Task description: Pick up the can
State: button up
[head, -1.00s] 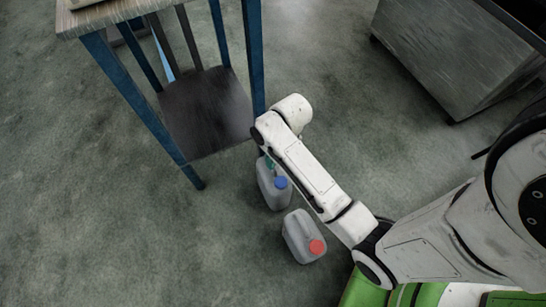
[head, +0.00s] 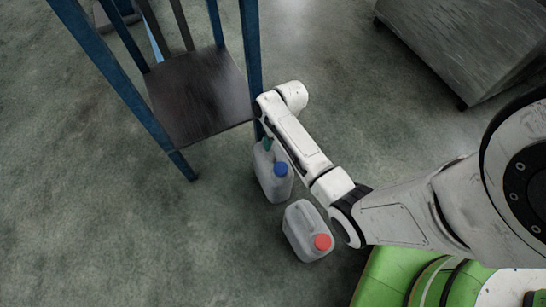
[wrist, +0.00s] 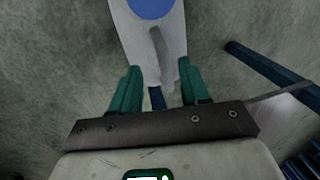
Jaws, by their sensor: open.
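Two grey cans stand on the floor. The can with the blue cap (head: 272,182) is beside the arm near the blue-legged stand, and the can with the red cap (head: 302,232) is in front of it. In the wrist view, the blue-capped can (wrist: 140,42) is ahead, with its handle pointing down between my green fingers. My gripper (wrist: 158,78) is open, with one finger on each side of the handle area. In the head view, the arm hides most of my gripper; a bit of green finger shows at the blue-capped can's top. I cannot tell whether the fingers touch the can.
The blue-legged stand with a dark lower shelf (head: 200,95) is close to the blue-capped can, and one of its legs (head: 251,55) is right behind my wrist. A grey metal cabinet (head: 450,45) stands at the top right. The floor (head: 90,230) at left is clear.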

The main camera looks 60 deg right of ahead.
aim_at(271, 151)
jog(key=shift+w+a+f+b, duration=0.2)
jog(key=shift+f+b, duration=0.35)
jog(key=shift+f, duration=0.3)
jog(key=shift+w+a+f+b, duration=0.15)
jog(key=shift+f+b, duration=0.45)
jog(key=shift+f, duration=0.3)
jog(key=shift+w+a+f+b, duration=0.1)
jog(key=shift+a+f+b, duration=0.1)
jog(key=shift+f+b, duration=0.5)
jog(key=shift+f, duration=0.1)
grip_shut()
